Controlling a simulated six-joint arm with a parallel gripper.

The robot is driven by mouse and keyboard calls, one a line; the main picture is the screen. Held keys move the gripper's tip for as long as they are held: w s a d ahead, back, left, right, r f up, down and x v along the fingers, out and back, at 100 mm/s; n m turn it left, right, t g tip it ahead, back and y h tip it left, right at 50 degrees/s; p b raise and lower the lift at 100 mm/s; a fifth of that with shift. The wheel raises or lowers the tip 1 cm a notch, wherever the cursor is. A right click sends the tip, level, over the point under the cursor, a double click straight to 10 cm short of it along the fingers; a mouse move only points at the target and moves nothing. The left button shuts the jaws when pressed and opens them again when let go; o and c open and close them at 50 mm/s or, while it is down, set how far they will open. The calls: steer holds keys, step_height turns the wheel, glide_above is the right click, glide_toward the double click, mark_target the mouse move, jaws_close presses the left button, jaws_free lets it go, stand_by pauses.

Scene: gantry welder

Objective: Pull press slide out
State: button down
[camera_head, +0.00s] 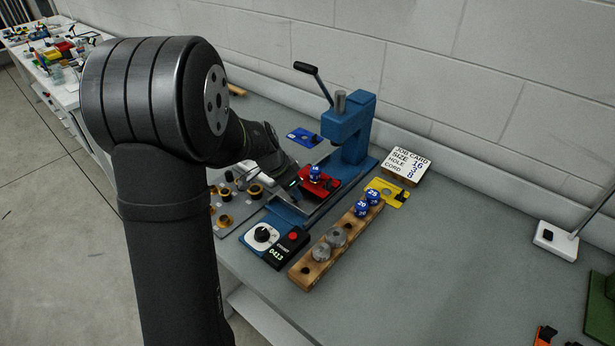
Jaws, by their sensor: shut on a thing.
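A blue press (345,128) with a raised black-knobbed lever stands on the bench near the wall. Its slide runs along the blue base toward the front left. A red plate (328,185) sits on the slide, with a blue numbered piece (316,173) on top, in front of the press head rather than under it. My gripper (296,190) is at the front left end of the slide, low over the base, shut on the slide. The arm hides much of the gripper, so the exact contact is not clear.
A wooden block (310,275) with metal discs and blue numbered pieces lies in front. A control box (287,248) with a dial stands beside it. A tray of rings (225,215), yellow plate (388,192), blue plate (304,137) and job card (405,163) surround the press.

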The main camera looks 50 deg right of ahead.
steer(key=shift+a, duration=1.6)
steer(key=c, duration=1.1)
jaws_free()
steer(key=shift+c, duration=0.2)
steer(key=shift+w+a+r, duration=0.1)
steer(key=shift+a+r, duration=0.1)
steer(key=shift+r, duration=0.35)
steer(key=v, duration=1.6)
steer(key=shift+a, duration=0.2)
